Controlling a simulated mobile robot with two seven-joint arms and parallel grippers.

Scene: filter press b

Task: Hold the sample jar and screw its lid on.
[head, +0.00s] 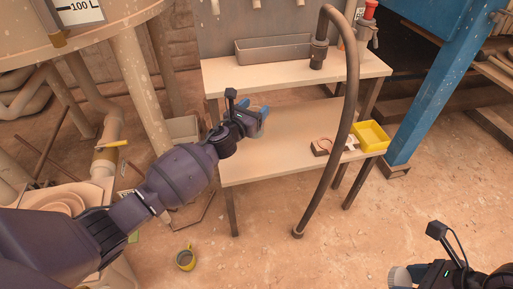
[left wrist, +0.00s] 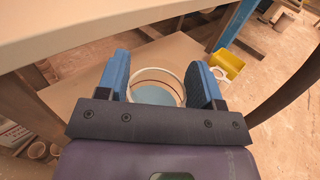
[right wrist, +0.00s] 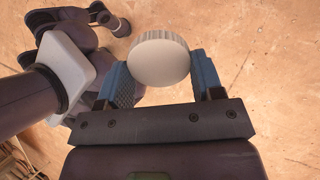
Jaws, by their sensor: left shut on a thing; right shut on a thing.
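The sample jar (left wrist: 155,88) is a pale cylinder with an open top and a bluish inside, seen from above in the left wrist view. My left gripper (left wrist: 160,85) is shut on it, one blue finger on each side. In the head view the left gripper (head: 257,118) is over the lower shelf's left part; the jar is mostly hidden there. The lid (right wrist: 158,60) is a round whitish disc with a ribbed edge. My right gripper (right wrist: 162,80) is shut on it. In the head view the lid (head: 401,277) shows at the bottom right, well apart from the jar.
The lower shelf (head: 290,150) carries a yellow bin (head: 370,136) and a small holder (head: 322,146) at its right. The upper shelf (head: 290,77) overhangs behind. A thick dark hose (head: 345,130) hangs down in front. A yellow tape roll (head: 185,258) lies on the floor.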

